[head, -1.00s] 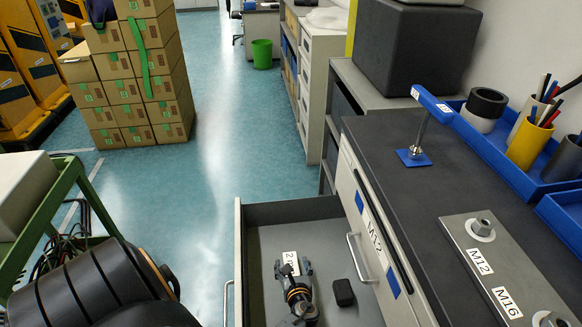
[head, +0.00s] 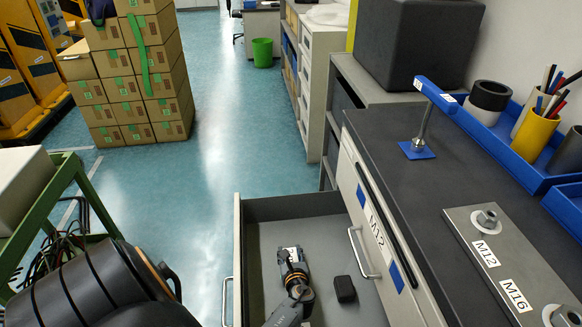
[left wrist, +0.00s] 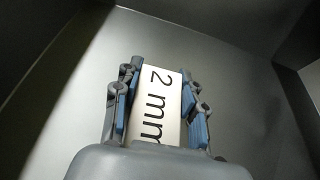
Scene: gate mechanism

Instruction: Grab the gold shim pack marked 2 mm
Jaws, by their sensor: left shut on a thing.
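The shim pack marked 2 mm (left wrist: 158,105) lies in the open drawer (head: 262,238). Its white label with black "2 mm" fills the space between my fingers in the left wrist view; no gold side shows. My left gripper (head: 291,258) reaches down into the drawer and is shut on the pack, with blue-padded fingers (left wrist: 158,100) on both sides of it. In the head view the gripper hides most of the pack. My right gripper is not in view.
A small black block (head: 345,289) lies in the drawer to the right of the gripper. The drawer walls and handle (head: 362,254) are close by. The bench top (head: 400,185) stands to the right with a plate, stand and blue tray.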

